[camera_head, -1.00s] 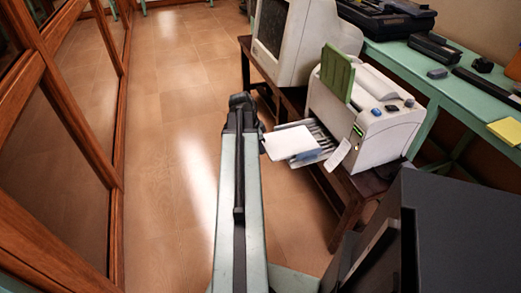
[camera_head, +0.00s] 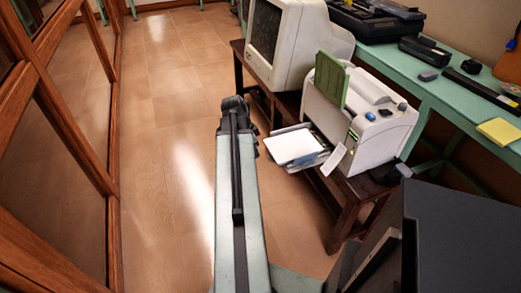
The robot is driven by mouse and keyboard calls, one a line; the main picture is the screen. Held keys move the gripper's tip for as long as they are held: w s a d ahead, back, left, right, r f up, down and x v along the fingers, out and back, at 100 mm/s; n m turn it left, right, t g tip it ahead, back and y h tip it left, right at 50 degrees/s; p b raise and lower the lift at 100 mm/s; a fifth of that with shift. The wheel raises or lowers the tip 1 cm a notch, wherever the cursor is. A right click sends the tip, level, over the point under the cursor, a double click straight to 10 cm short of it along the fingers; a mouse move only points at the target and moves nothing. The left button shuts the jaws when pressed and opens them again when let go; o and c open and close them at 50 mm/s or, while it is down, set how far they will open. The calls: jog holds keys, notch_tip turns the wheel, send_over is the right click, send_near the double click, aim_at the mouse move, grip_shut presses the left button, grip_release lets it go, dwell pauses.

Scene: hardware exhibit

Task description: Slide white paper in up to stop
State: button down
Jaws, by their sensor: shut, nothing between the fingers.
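A white sheet of paper (camera_head: 293,146) lies flat on the pulled-out tray (camera_head: 313,160) at the left side of the white printer (camera_head: 360,128). The tray's front and side edges show around the sheet. Whether the sheet's inner end touches a stop cannot be told at this size. My gripper (camera_head: 236,103), dark and at the far end of my arm, is left of the tray and apart from the paper. It is shut and holds nothing; its fingertips are small and partly hidden by my arm.
A green upright flap (camera_head: 331,80) and a hanging paper slip (camera_head: 335,158) are on the printer. A beige monitor (camera_head: 290,45) stands behind it on a dark wooden bench (camera_head: 345,205). A green table (camera_head: 445,90) runs along the right. Floor (camera_head: 165,150) at left is clear.

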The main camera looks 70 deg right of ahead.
jog(key=p+v, duration=0.5)
jog(key=v, duration=0.2)
jog(key=s+d+f+b, duration=0.4)
jog(key=s+f+b, duration=0.1)
jog(key=f+b, duration=0.3)
jog(key=shift+d+f+b, duration=0.2)
jog(key=shift+f+b, duration=0.15)
jog(key=shift+b, duration=0.1)
jog(key=shift+w, duration=0.1)
